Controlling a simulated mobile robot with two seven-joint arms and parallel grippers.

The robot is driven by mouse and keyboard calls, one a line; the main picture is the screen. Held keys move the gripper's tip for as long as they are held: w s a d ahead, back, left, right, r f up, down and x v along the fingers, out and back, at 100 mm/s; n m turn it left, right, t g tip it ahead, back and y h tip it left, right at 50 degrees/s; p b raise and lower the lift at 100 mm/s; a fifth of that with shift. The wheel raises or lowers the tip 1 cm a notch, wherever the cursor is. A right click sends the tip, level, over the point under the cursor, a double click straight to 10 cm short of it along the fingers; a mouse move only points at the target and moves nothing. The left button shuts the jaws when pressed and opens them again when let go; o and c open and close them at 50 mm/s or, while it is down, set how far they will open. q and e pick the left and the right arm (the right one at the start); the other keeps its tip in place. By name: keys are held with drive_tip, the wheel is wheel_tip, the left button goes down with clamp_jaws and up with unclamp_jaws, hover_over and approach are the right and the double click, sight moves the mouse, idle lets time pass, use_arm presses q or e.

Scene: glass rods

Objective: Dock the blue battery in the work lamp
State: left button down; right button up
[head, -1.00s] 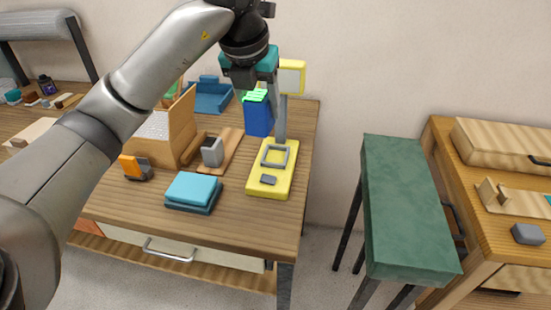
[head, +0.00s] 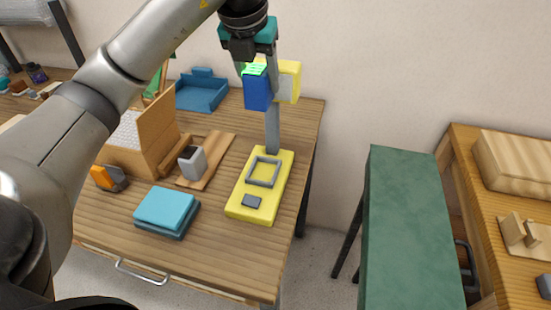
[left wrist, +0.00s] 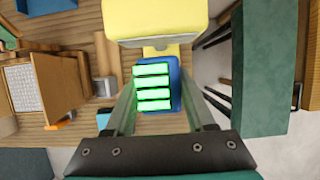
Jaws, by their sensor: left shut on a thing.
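The work lamp has a yellow base (head: 238,207) with a grey square frame (head: 264,171) on it, a grey post (head: 272,130) and a yellow head (head: 289,82). My left gripper (head: 255,66) is shut on the blue battery (head: 257,92), which has bright green bars on top. The battery is held upright above the table, beside the lamp's post and head, in front of or left of them. In the left wrist view the battery (left wrist: 174,75) sits between my fingers, close to the yellow lamp head (left wrist: 155,18). My right gripper is not in view.
On the table (head: 110,213) are a teal stacked block (head: 165,207), a grey-and-black block (head: 192,162) on a wooden board, an orange-and-grey item (head: 108,178), a wooden box (head: 150,135) and a blue tray (head: 203,92). A green bench (head: 405,230) stands right, across a floor gap.

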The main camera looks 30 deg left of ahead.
use_arm(q)
drive_tip(key=shift+w+f, duration=0.15)
drive_tip(key=shift+w, duration=0.1)
wheel_tip(320, 180, down, 16)
drive_tip(key=b, duration=0.3)
drive_tip(key=shift+s+r, duration=0.15)
drive_tip(key=shift+r, duration=0.1)
wheel_tip(320, 180, down, 4)
drive_tip(key=shift+r+b, duration=0.25)
drive_tip(key=shift+b, duration=0.15)
drive_tip(key=shift+f, duration=0.3)
drive_tip(key=shift+r, duration=0.1)
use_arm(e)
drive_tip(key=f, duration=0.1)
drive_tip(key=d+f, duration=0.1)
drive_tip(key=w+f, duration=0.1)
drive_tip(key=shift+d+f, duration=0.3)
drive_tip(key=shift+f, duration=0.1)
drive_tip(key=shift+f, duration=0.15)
